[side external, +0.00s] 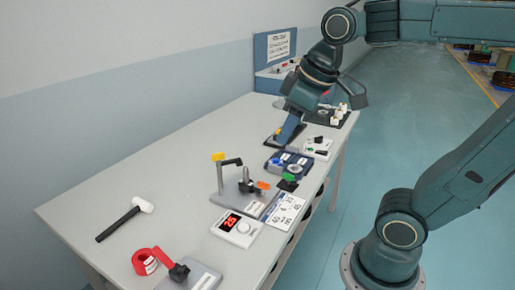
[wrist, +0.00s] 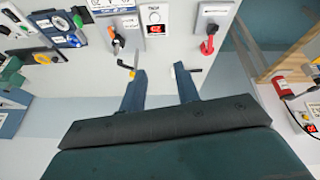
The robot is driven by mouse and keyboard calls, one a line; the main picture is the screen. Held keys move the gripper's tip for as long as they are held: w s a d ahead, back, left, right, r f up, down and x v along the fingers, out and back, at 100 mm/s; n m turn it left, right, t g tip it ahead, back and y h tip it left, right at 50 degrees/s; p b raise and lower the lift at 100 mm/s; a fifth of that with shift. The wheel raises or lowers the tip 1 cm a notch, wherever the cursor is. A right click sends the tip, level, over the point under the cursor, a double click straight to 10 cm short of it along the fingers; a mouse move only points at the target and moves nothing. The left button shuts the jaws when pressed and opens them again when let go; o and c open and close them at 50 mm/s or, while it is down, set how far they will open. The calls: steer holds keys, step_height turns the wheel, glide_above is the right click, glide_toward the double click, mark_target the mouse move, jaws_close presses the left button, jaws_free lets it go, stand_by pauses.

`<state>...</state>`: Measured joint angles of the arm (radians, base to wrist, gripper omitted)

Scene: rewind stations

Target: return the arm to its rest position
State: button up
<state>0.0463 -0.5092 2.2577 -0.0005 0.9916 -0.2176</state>
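My gripper (side external: 289,138) hangs at the end of my arm over the far part of the bench (side external: 130,170) in the side view, fingers pointing down. In the wrist view its two blue fingers stand wide apart, with nothing held between them (wrist: 158,72). In the side view the gripper is above or beside a dark pad with a yellow part (side external: 275,136); I cannot tell whether it touches anything. My arm is bent, with its upper links at the top right of the side view.
The bench's left side is mostly clear.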

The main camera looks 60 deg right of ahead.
steer(key=s+a+f+m+t, duration=0.1)
steer(key=s+f+m, duration=0.1)
steer(key=s+f, duration=0.2)
steer(key=shift+s, duration=0.95)
